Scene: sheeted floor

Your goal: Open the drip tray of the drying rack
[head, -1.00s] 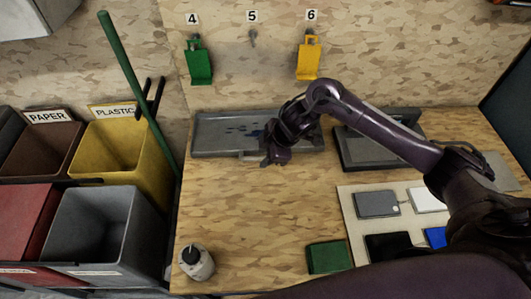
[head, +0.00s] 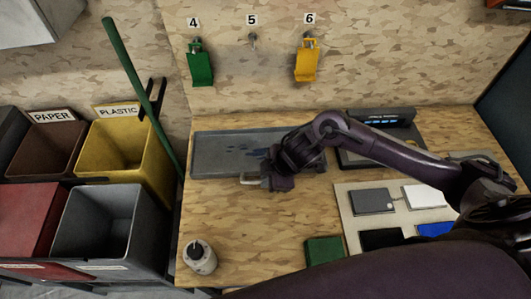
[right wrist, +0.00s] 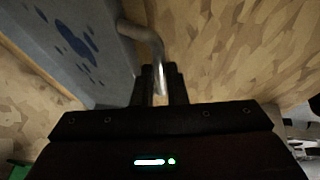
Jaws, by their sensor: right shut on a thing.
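The drip tray (head: 222,157) is a flat grey tray with dark blue spots, lying on the wooden table below the numbered hooks. Its pale bar handle (head: 250,182) sticks out at the front edge. The tray (right wrist: 75,45) fills the upper left there. I cannot make out a separate drying rack frame. My left gripper is not in view.
A dark device with a lit display (head: 380,122) stands right of the tray.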

